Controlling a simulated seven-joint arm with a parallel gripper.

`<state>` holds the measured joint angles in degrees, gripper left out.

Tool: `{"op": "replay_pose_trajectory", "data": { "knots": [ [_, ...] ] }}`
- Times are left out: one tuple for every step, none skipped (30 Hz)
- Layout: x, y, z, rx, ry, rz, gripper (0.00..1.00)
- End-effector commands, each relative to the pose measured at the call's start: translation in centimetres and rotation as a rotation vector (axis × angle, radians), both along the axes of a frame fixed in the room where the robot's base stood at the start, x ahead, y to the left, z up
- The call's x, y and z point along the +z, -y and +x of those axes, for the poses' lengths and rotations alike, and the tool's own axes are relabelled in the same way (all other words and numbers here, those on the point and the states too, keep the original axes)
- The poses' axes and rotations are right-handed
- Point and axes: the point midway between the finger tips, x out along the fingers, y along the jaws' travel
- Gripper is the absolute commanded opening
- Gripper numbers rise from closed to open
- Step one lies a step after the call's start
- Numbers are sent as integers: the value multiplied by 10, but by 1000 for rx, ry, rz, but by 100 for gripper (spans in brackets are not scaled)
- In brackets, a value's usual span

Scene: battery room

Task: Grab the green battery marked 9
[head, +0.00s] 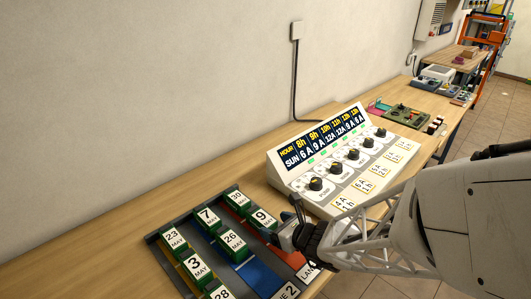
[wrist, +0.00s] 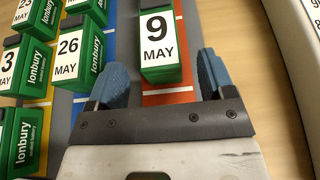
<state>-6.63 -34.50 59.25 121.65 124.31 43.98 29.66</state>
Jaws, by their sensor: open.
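The green battery marked 9 (wrist: 158,42) has a white label reading 9 MAY and sits on the red lane of the tray. In the head view this battery (head: 262,218) is at the right side of the tray, beside my gripper (head: 286,226). In the wrist view my gripper (wrist: 158,82) is open, with one blue fingertip to each side of the lane just short of the battery. The battery appears upright and is not held.
The tray (head: 255,278) has coloured lanes with several other green batteries, including 26 (wrist: 75,50), 3 (head: 195,265) and 7 (head: 208,217). Battery 26 stands left of the left finger. A sloped control panel (head: 335,160) with knobs stands behind the tray. Bare wooden table lies right of the right finger.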

Motion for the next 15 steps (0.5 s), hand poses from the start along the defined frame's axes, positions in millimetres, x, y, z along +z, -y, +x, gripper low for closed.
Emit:
{"op": "replay_pose_trajectory", "data": {
  "knots": [
    [0,0,0,0,0,0,76],
    [0,0,0,0,0,0,76],
    [0,0,0,0,0,0,76],
    [0,-1,1,0,0,0,76],
    [-1,-1,1,0,0,0,76],
    [-1,-2,2,0,0,0,76],
    [-2,-3,3,0,0,0,76],
    [-2,-5,5,0,1,1,76],
    [-4,-7,7,1,0,1,76],
    [-5,-9,8,1,0,0,76],
    [-6,-11,9,2,-1,0,76],
    [-8,-13,12,2,-1,0,76],
    [-9,-15,14,1,0,0,76],
    [-10,-17,17,1,0,0,76],
    [-12,-20,19,1,0,-1,76]
  ]
}}
